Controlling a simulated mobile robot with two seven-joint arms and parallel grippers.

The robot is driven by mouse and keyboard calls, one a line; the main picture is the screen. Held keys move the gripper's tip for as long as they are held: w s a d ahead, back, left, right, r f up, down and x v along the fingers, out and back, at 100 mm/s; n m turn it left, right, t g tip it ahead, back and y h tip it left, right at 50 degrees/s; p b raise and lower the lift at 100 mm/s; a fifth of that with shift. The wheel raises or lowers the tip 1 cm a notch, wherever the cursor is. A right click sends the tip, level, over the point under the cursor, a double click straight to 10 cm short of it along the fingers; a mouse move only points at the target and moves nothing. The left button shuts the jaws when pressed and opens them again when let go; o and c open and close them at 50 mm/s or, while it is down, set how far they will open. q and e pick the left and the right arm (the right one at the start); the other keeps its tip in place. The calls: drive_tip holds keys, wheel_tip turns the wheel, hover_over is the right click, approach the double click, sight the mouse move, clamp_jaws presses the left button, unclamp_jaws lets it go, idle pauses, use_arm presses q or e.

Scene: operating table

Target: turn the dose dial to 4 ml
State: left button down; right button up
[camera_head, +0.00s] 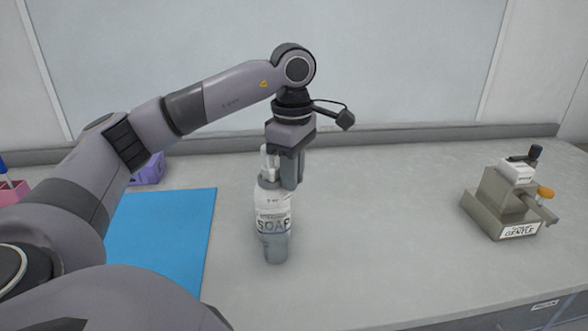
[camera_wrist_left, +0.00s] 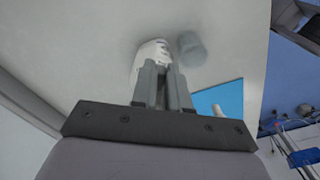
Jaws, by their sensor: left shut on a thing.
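A white soap bottle (camera_head: 272,215) with a grey lower part and a SOAP label stands on the table in the middle of the head view. Its slim white pump top (camera_head: 266,160) shows beside the fingers. My left gripper (camera_head: 290,172) points down at the bottle's upper right side and is shut on its top part. The fingers hide what lies between them, and I see no dial or marks clearly. In the left wrist view the closed fingers (camera_wrist_left: 163,85) overlap a striped white part (camera_wrist_left: 150,58). My right gripper is not in view.
A beige device (camera_head: 498,200) labelled GENTLE with an orange knob (camera_head: 545,191) stands at the right. A blue mat (camera_head: 165,235) lies left of the bottle. A purple container (camera_head: 148,168) is partly behind my arm, and a pink holder (camera_head: 10,192) stands at the left edge. The table between bottle and device is clear.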

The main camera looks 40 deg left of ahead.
use_arm(q)
drive_tip(key=shift+s+m, duration=0.1)
drive_tip(key=shift+m, duration=0.2)
drive_tip(key=c, duration=1.1)
unclamp_jaws()
